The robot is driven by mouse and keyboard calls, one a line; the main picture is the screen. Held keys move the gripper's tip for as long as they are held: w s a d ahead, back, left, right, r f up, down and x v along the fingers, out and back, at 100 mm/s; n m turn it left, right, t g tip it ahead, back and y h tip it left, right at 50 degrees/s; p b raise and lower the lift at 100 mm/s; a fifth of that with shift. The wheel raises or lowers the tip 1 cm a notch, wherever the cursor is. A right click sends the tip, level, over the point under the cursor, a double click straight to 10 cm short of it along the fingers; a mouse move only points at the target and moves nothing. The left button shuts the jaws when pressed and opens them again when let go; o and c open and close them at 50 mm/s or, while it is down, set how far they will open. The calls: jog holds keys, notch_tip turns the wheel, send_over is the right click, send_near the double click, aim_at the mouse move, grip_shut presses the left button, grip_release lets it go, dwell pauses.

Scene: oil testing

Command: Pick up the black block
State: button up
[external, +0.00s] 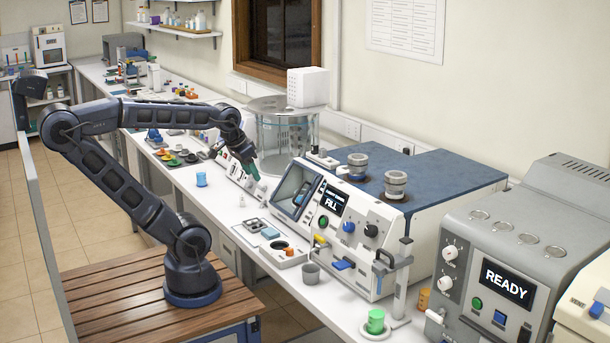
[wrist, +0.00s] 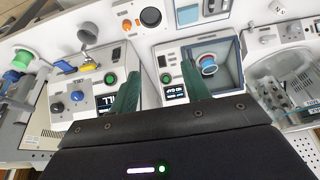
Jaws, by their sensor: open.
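I cannot pick out the black block with certainty in either view. A small dark piece (external: 192,158) lies among coloured pieces on the bench left of my gripper, too small to identify. My gripper (external: 252,169) is over the bench beside the white machine with a tilted window. In the wrist view its two green fingers stand apart with nothing held between them (wrist: 160,84). White machine panels with small screens lie beyond the fingers.
The FILL machine (external: 345,230) and the grey READY machine (external: 500,270) stand along the bench to the right. A clear cylindrical vessel (external: 285,135) is behind my gripper.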

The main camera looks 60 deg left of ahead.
jog(key=w+a+r+m+g, duration=0.1)
jog(key=w+a+r+m, duration=0.15)
jog(key=w, duration=0.35)
jog(key=w+a+r+m, duration=0.1)
jog(key=w+r+m, duration=0.2)
jog(key=w+r, duration=0.15)
jog(key=m+g, duration=0.4)
jog(key=m, duration=0.9)
send_over(315, 145)
notch_tip(315, 145, down, 2)
jog(key=shift+n, duration=0.25)
jog(key=shift+f, duration=4.95)
grip_shut()
